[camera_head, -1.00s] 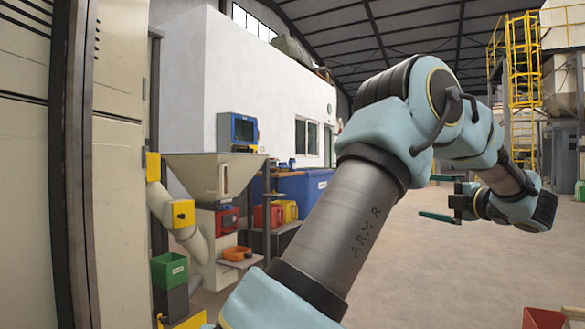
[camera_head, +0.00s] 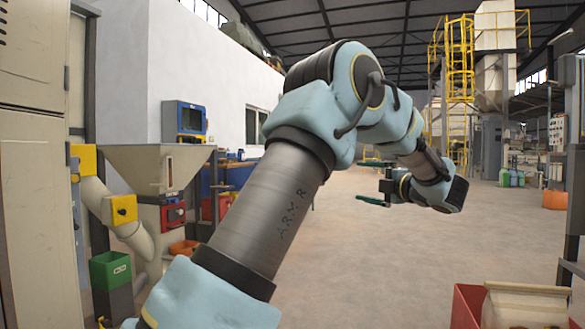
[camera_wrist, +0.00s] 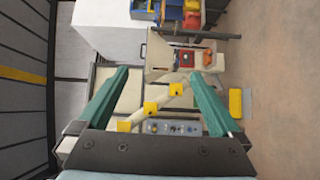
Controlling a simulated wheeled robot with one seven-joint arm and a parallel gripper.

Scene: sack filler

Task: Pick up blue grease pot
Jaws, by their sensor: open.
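I cannot make out a blue grease pot for certain in either view. My gripper (camera_head: 371,182) is held out over open floor at the right of my arm in the head view, its two green fingers apart with nothing between them. In the wrist view my gripper (camera_wrist: 160,76) is also open and empty. That view is turned sideways and looks from afar towards the filling machine and shelves. My arm hides part of the area behind the hopper in the head view.
A hopper machine (camera_head: 150,170) with a blue-framed monitor (camera_head: 184,121) stands left. A green bin (camera_head: 110,270) is near it, and an orange tray (camera_head: 184,248) behind. A red crate (camera_head: 467,308) is at lower right. The concrete floor (camera_head: 340,270) between is clear.

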